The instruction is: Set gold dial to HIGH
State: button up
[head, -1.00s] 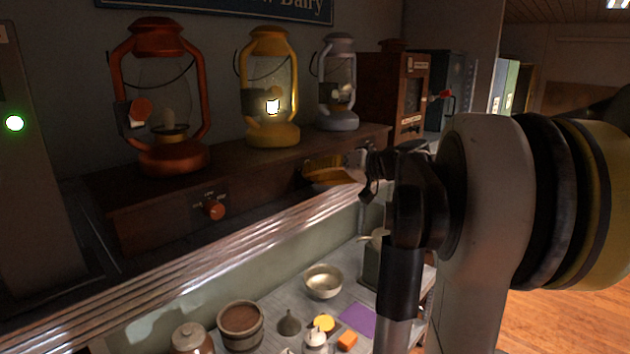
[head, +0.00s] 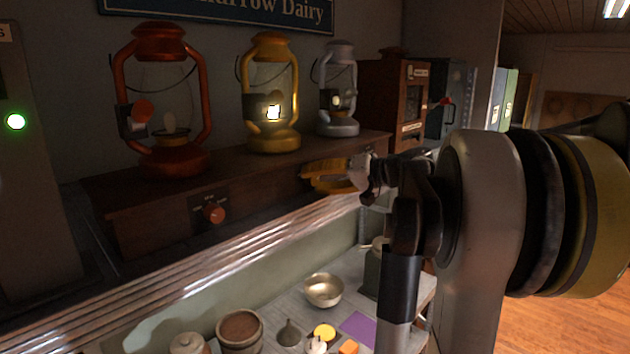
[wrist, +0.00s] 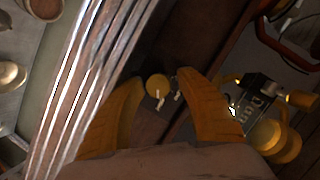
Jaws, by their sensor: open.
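The gold dial (wrist: 158,85) is a small round knob on the dark wooden shelf front, with pale marks beside it too blurred to read. My gripper (wrist: 160,82) is open, with one yellow finger on each side of the dial; I cannot tell whether either touches it. In the head view my gripper (head: 328,177) is at the shelf front below the gold lantern and hides the dial.
A red lantern (head: 172,160) and a grey lantern (head: 338,128) stand on the same shelf (head: 150,208). A red dial (head: 213,213) is on its front at left. A metal-ribbed ledge (head: 200,258) runs below. A bowl (head: 323,290) and crocks are on the lower counter.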

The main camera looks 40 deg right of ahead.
jog(key=shift+s, duration=0.15)
jog(key=v, duration=0.7)
jog(key=shift+s+d+r, duration=0.2)
jog(key=shift+s, duration=0.1)
